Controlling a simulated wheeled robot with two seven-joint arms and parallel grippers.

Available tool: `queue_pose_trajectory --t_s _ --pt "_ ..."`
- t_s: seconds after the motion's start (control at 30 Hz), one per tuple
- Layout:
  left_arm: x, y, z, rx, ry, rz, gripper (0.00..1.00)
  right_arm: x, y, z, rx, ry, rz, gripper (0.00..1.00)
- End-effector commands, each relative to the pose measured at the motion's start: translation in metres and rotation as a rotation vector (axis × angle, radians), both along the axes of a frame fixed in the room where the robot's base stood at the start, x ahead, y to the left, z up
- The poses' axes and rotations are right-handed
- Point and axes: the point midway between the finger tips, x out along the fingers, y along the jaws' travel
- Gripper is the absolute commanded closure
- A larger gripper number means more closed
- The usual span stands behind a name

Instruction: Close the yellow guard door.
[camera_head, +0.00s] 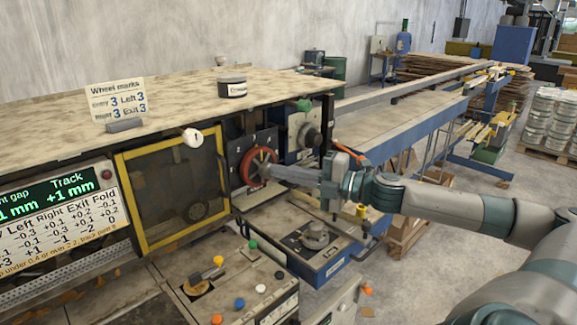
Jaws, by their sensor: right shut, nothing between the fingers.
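The yellow guard door (122,190) has a yellow frame around a dark see-through panel. It stands upright on the front of the machine, left of centre; I cannot tell whether it is fully closed. My right gripper (274,172) reaches in from the right, with its fingers pointing left. It is shut and empty. Its tips are at the red handwheel (257,167), right of the door and apart from the door's frame; I cannot tell whether they touch the wheel. My left gripper is not in view.
A green display with a number table (60,215) stands left of the door. A round white tag (193,138) marked 1 is at the door's top. A dark tin (232,87) and a "Wheel marks" card (118,100) stand on the machine top.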

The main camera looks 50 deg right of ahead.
Motion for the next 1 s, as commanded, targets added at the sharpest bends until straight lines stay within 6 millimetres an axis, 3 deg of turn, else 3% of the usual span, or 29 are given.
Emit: queue_pose_trajectory --t_s 0.27,1.0 --pt "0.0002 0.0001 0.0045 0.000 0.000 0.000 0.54 -0.0095 -0.0037 0.0064 0.000 0.000 0.000 1.00" --pt "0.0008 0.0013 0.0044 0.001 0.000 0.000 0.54 -0.0097 -0.0039 0.0062 0.000 0.000 0.000 1.00"
